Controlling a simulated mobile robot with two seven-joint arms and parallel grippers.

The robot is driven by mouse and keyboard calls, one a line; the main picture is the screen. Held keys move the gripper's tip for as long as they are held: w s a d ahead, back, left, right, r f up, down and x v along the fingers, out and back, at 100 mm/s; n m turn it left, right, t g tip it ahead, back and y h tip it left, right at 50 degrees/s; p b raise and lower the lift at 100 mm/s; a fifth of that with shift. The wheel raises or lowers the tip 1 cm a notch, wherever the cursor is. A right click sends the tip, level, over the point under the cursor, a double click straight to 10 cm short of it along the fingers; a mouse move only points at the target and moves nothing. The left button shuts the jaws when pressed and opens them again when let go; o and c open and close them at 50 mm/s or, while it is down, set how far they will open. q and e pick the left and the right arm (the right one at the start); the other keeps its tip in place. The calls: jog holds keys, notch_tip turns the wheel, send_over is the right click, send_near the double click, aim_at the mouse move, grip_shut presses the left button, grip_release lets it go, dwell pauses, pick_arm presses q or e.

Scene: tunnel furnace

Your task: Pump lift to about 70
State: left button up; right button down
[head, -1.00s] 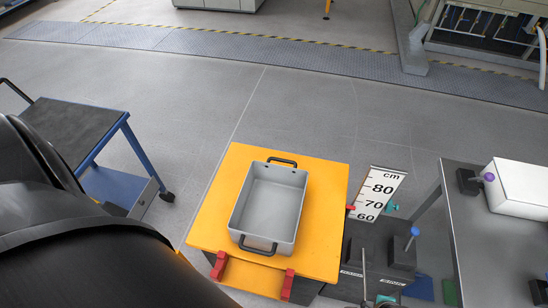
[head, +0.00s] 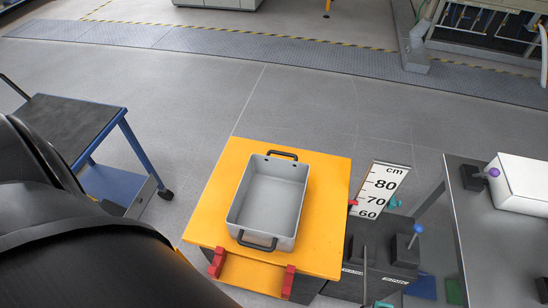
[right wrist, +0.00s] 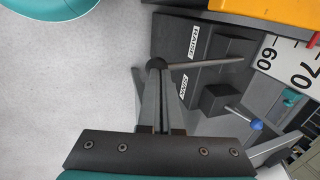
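The yellow lift platform (head: 215,215) stands in the middle of the head view with a grey bin (head: 231,212) on it. A white cm scale (head: 386,176) stands at its right, reading 60, 70 and 80. A red pointer (head: 353,202) at the scale's left edge is just under the 70 mark. In the right wrist view my right gripper (right wrist: 156,68) is shut on the black ball end of the pump lever (right wrist: 208,62), beside the RAISE and SINK labels. My left gripper is not in view; my dark arm fills the lower left.
A blue-framed cart (head: 75,125) stands at the left. A blue-knobbed lever (head: 416,232) rises from the dark pump base (head: 375,225). A dark table (head: 500,240) with a white box (head: 525,180) is close on the right. The floor behind the platform is clear.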

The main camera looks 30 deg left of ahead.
jog(key=shift+f, duration=0.1)
jog(key=shift+s+f+b, duration=0.15)
jog(key=shift+f+b, duration=1.25)
jog(key=shift+f, duration=0.3)
jog(key=shift+r, duration=0.1)
jog(key=r+p, duration=0.3)
jog(key=w+r+p, duration=0.1)
jog(key=r+p, duration=0.5)
jog(key=shift+w+a+r+p, duration=0.25)
jog(key=shift+w+p, duration=0.05)
jog(key=w+a+r+p, duration=0.1)
jog(key=w+r+p, duration=0.3)
jog(key=r, duration=0.2)
jog(key=shift+a+p, duration=0.25)
jog(key=shift+p, duration=0.1)
jog(key=shift+f+b, duration=0.35)
